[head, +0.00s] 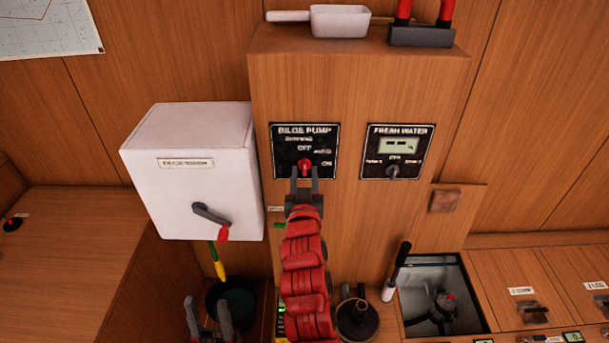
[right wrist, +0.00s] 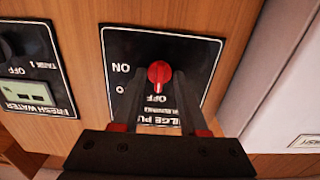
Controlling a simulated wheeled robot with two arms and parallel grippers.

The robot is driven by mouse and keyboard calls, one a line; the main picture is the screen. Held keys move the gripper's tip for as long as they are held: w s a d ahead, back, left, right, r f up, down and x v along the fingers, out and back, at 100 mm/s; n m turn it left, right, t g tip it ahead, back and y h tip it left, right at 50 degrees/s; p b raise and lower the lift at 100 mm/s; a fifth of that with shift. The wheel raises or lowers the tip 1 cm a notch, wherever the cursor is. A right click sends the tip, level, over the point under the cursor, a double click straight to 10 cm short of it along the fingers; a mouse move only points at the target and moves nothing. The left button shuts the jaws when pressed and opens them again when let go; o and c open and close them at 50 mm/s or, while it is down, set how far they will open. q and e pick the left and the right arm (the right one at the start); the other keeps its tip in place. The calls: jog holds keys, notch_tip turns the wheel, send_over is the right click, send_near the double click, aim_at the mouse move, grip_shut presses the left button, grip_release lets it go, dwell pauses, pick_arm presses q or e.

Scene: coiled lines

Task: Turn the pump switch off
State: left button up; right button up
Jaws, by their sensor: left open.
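The bilge pump panel (head: 282,140) is a black plate on the wooden column, with labels including OFF and ON. Its red switch knob (head: 305,166) sits low on the plate and also shows in the right wrist view (right wrist: 158,72). Which label the knob points to is unclear. My right gripper (head: 304,176) is at the knob, its fingertips close on either side; I cannot tell whether they clamp it. It also shows in the right wrist view (right wrist: 165,85). My left gripper (head: 208,312) is open and empty, low in the head view, away from the panel.
The fresh water panel (head: 372,150) is right of the bilge panel. A white box (head: 185,190) with a red-tipped lever (head: 211,214) stands out at the left. A white scoop (head: 340,20) lies on the column's top. An open hatch (head: 463,290) is at lower right.

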jog(key=shift+s, duration=0.1)
jog(key=s+p, duration=0.3)
jog(key=s, duration=1.4)
jog(key=shift+s, duration=0.1)
